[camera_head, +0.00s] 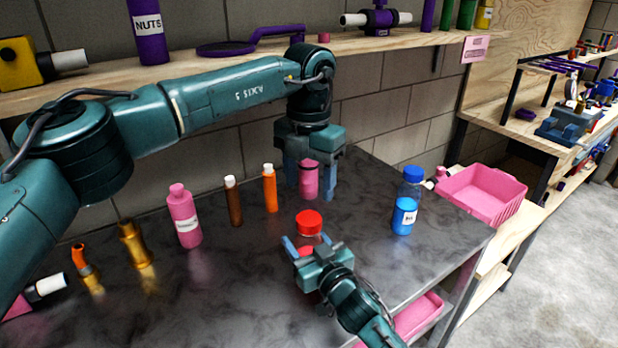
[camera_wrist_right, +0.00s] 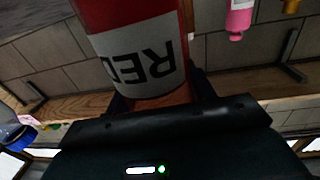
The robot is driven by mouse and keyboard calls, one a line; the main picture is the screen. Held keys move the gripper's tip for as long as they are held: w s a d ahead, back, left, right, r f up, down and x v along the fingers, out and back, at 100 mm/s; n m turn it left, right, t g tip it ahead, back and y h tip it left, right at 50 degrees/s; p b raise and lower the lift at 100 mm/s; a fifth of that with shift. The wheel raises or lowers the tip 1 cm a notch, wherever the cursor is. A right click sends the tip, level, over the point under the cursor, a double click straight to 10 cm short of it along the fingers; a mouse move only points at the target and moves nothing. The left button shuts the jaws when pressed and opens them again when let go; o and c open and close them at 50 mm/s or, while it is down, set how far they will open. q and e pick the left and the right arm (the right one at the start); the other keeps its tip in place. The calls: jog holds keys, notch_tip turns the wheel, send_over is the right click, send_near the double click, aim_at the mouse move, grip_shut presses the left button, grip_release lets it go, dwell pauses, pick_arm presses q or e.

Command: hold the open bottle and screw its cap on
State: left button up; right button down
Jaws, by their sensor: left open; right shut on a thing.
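A red bottle with a white label (camera_wrist_right: 146,64) fills the upper part of the right wrist view, upside down there. My right gripper (camera_head: 309,250) is shut on it, low on the near side of the table.
A blue-capped bottle (camera_head: 405,205) stands at the right. A labelled pink bottle (camera_head: 184,218), a brown bottle (camera_head: 234,203) and an orange bottle (camera_head: 270,190) stand at the left. A pink bin (camera_head: 484,192) is beyond the table's right edge.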

aim_at(309, 217)
pick_arm(q)
jog(key=shift+f, duration=4.05)
jog(key=c, duration=1)
jog(key=shift+m, duration=0.8)
jog(key=o, duration=1.2)
jog(key=shift+c, duration=0.2)
jog(key=shift+r, duration=0.1)
notch_tip(309, 217, up, 12)
